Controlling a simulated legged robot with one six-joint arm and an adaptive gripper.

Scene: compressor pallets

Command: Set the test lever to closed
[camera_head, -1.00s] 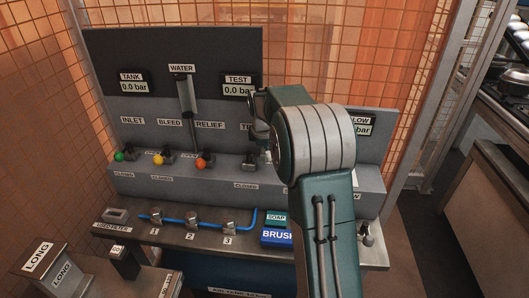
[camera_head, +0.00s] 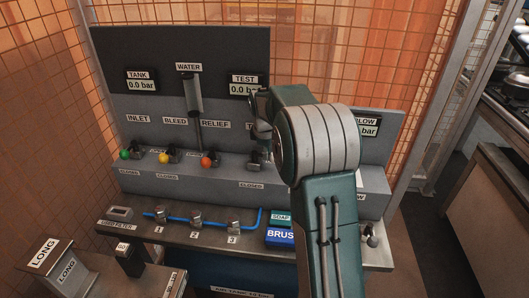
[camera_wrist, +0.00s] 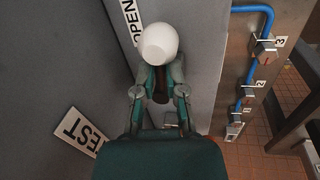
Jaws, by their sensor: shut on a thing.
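The test lever has a white ball knob (camera_wrist: 160,43), seen up close in the wrist view between my gripper's fingers (camera_wrist: 160,72). The fingers are shut on the lever at this knob. The OPEN label (camera_wrist: 133,22) lies beside the knob, and the TEST label (camera_wrist: 83,132) is at lower left. In the head view, my gripper (camera_head: 261,132) is at the test position, just above the CLOSED label (camera_head: 251,184). My arm hides most of the lever there, so its exact angle cannot be told. The TEST gauge (camera_head: 243,86) reads 0.0 bar.
Levers with green (camera_head: 125,155), yellow (camera_head: 166,157) and orange (camera_head: 208,161) knobs stand left of my gripper. Blue tubing with several valves (camera_head: 196,217) runs along the bench below. A SOAP box (camera_head: 281,217) and a BRUSH box (camera_head: 280,237) sit near my arm.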

